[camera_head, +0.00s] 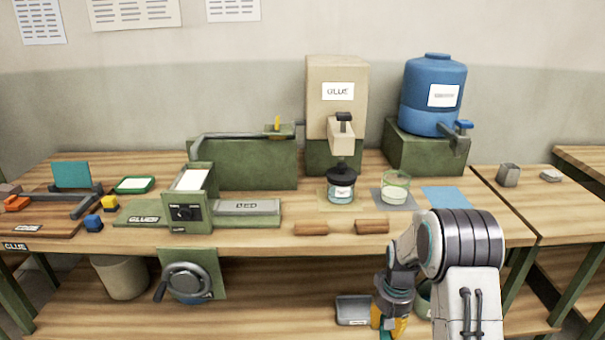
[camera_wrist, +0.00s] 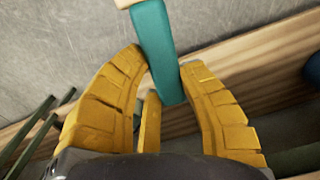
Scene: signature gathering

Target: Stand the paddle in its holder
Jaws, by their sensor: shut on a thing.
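My gripper (camera_wrist: 161,62) is shut on a teal handle (camera_wrist: 152,32), which I take to be the paddle's. The handle stands tilted between the yellow fingers, and a pale wooden part (camera_wrist: 124,3) shows at its top end, cut off by the frame. I cannot tell which thing is the paddle's holder.
The bench (camera_head: 270,240) carries a glue dispenser (camera_head: 322,95), a blue water tank (camera_head: 432,100), a lidded jar (camera_head: 342,186), a glass beaker (camera_head: 396,190) and two wooden blocks. A grey tray (camera_head: 353,311) and a bin (camera_head: 121,278) are below. A crank (camera_head: 188,282) juts from the front.

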